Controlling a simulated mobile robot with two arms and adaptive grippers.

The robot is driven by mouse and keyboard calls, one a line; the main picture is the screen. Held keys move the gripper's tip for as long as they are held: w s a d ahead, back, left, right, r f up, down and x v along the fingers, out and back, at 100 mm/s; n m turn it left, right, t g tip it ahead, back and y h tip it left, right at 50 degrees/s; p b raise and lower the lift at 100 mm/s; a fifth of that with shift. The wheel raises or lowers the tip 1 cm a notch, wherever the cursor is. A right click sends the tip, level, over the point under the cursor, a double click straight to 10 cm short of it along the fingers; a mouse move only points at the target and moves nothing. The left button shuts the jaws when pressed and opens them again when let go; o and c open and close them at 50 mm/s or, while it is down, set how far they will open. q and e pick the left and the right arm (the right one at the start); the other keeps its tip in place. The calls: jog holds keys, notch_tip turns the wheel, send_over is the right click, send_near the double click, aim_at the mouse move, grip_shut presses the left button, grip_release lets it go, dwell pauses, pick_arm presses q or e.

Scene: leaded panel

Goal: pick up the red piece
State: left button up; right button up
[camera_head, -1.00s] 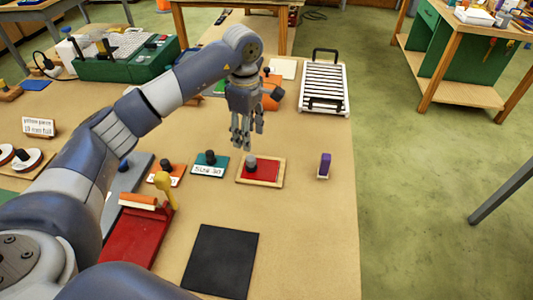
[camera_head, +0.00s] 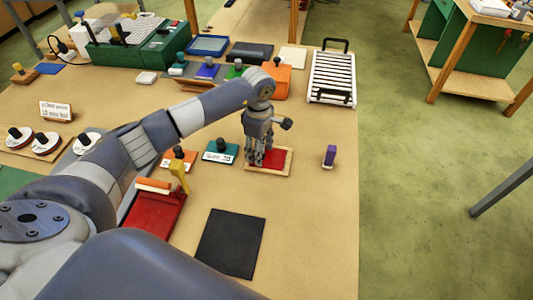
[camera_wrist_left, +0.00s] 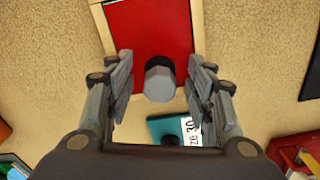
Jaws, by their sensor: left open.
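The red piece (camera_head: 273,158) is a flat red rectangle lying in a light wooden frame (camera_head: 287,169) near the right side of the table. It also shows in the left wrist view as a red panel (camera_wrist_left: 149,27), with a grey cylindrical knob (camera_wrist_left: 160,82) at its near part. My left gripper (camera_head: 257,160) is open and points down over the left part of the frame. In the left wrist view its fingers (camera_wrist_left: 160,85) stand apart, one on each side of the knob, with a gap on both sides. In the head view the gripper hides the knob. My right gripper is not in view.
A teal "size 30" block (camera_head: 221,151) and an orange knobbed block (camera_head: 178,160) stand left of the frame. A purple block (camera_head: 329,156) stands to its right. A black mat (camera_head: 230,243) and a red tray (camera_head: 152,213) lie nearer. Bare table surrounds the mat's right.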

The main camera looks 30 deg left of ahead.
pick_arm(q)
jog(key=c, duration=1.1)
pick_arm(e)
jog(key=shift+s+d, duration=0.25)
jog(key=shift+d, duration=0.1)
pick_arm(q)
jog(key=shift+w, duration=0.1)
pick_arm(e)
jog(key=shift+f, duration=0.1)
pick_arm(q)
jog(key=shift+r+b, duration=0.4)
jog(key=shift+r, duration=0.05)
notch_tip(320, 180, up, 2)
jog(key=shift+r+b, duration=0.15)
jog(key=shift+b, duration=0.7)
jog(key=s+b, duration=0.1)
jog(key=s, duration=0.4)
jog(key=s+r+b, duration=0.1)
jog(key=s+b, duration=0.1)
jog(key=s, duration=0.3)
jog(key=s+d+b, duration=0.1)
jog(key=s+b, duration=0.1)
jog(key=s, duration=0.3)
jog(key=shift+s+r, duration=0.35)
jog(key=shift+s, duration=0.2)
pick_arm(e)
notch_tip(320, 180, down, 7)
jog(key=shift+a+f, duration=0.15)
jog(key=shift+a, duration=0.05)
